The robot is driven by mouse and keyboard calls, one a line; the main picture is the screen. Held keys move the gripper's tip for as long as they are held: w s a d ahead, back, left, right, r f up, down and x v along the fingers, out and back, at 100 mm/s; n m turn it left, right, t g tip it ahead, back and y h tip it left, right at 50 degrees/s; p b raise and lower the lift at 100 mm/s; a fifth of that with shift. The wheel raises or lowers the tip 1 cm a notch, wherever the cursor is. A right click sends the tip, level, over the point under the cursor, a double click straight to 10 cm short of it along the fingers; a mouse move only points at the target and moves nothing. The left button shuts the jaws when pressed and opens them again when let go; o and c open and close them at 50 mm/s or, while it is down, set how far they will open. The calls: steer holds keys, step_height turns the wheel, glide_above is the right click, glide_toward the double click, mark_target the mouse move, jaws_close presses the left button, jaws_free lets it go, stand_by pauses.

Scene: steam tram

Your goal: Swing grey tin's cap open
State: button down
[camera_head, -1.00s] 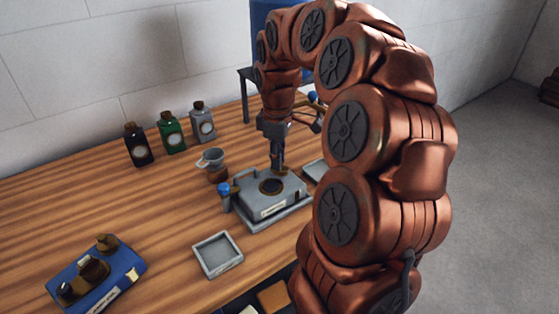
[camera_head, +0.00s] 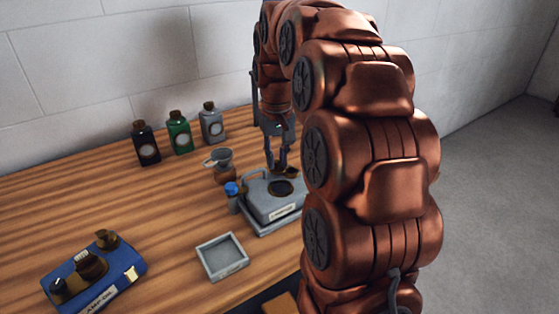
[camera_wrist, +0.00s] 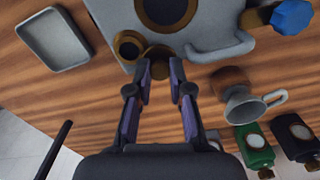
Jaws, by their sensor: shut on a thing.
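The grey tin (camera_head: 262,206) is a flat can with a handle, a pale label and a dark round brown-rimmed disc on top, lying on the bench. In the wrist view the tin (camera_wrist: 200,18) fills the top middle. Its brown cap (camera_wrist: 158,62) sits between my fingertips, beside a brown-ringed dark round opening (camera_wrist: 128,47) at the tin's corner. My gripper (camera_wrist: 160,68) is shut on the cap, one finger on each side. In the head view my gripper (camera_head: 277,168) points down at the tin's far edge; the cap is partly hidden there.
A blue-knobbed fitting (camera_head: 232,190) stands close left of the tin. A funnel cup (camera_head: 221,160) and black (camera_head: 146,145), green (camera_head: 179,133) and grey (camera_head: 211,124) bottles stand behind. A grey tray (camera_head: 222,257) and a blue tin (camera_head: 95,275) lie in front; bench between is clear.

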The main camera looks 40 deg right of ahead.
steer(key=m, duration=0.2)
steer(key=w+m, duration=0.1)
steer(key=m, duration=0.1)
steer(key=shift+w+m, duration=0.15)
steer(key=shift+m, duration=0.15)
steer(key=shift+w+d+m, duration=0.1)
steer(key=shift+w+m, duration=0.1)
steer(key=shift+m, duration=0.65)
steer(key=shift+w+m, duration=0.2)
steer(key=shift+m, duration=0.65)
steer(key=c, duration=1)
jaws_free()
steer(key=shift+c, duration=0.2)
step_height(320, 180, up, 8)
steer(key=shift+f, duration=0.2)
